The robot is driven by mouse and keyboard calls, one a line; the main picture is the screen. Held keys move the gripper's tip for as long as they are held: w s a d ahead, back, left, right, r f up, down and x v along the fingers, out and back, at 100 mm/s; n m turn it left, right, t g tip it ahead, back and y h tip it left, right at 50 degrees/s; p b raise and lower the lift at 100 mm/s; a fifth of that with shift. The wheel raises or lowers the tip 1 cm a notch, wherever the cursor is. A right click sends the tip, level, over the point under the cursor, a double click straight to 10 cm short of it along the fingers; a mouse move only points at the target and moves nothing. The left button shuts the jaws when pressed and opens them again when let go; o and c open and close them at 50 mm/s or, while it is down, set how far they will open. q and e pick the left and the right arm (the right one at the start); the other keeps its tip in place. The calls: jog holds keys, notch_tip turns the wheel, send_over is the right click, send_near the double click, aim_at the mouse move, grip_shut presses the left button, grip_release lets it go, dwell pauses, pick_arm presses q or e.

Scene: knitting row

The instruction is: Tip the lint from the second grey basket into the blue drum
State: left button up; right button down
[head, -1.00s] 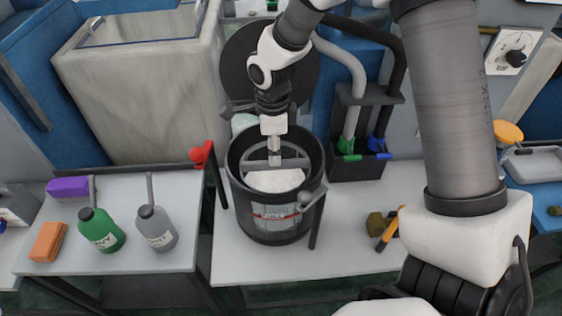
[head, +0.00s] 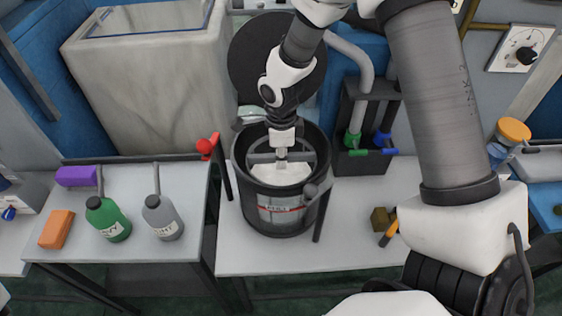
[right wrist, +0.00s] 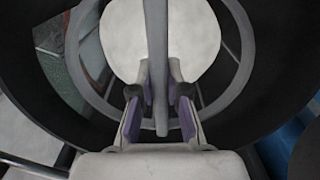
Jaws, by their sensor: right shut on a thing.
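A dark grey round pot (head: 244,187) with a worn label and a red stripe stands open on the white table. A pale round surface (head: 280,174) shows inside it; I cannot tell if it is lint. A grey crossbar (head: 262,158) spans the inside, above that surface. My right gripper (head: 281,155) reaches down into the pot and is shut on the crossbar. In the right wrist view the bar (right wrist: 157,60) runs between the purple-padded fingers (right wrist: 159,105). I cannot make out a separate second basket or a blue drum. My left gripper is out of view.
A round dark lid (head: 255,60) stands behind the pot. A red-knobbed lever (head: 206,146) is at its left. Green (head: 110,222) and grey (head: 163,220) bottles stand on the left table. A dark holder (head: 362,160) with hoses is at the right.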

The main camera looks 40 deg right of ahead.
notch_tip(320, 180, up, 11)
jog(key=shift+p, duration=0.5)
notch_tip(320, 180, up, 23)
jog(key=p, duration=2)
